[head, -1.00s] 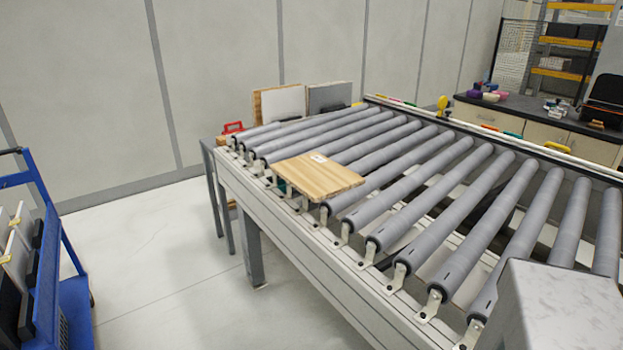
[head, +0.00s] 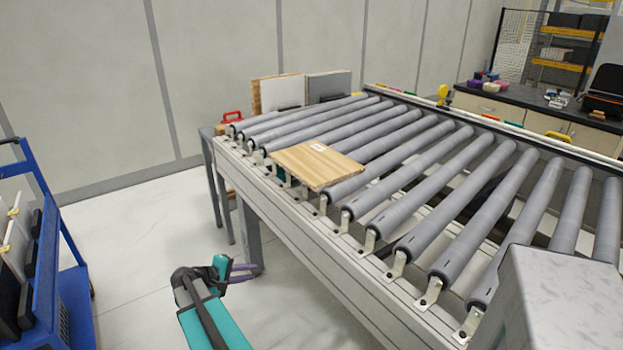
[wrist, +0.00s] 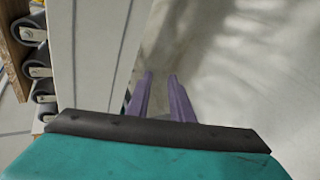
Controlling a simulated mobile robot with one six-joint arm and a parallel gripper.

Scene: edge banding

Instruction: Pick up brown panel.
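The brown panel (head: 318,163) is a flat light-brown wood-grain board with a small white label on top. It lies on the grey rollers near the left edge of the conveyor in the head view. My gripper (head: 250,272) is in front of the conveyor, low and to the left of the panel, apart from it. In the wrist view its two purple fingers (wrist: 160,78) stand a small gap apart with nothing between them. Part of a brown board edge (wrist: 12,50) shows at the upper left of the wrist view.
The roller conveyor (head: 345,265) fills the middle and right. A white panel (head: 281,92) and a grey panel (head: 330,86) stand at its far end. A blue cart (head: 62,270) stands at the left. The floor (head: 130,240) between cart and conveyor is clear.

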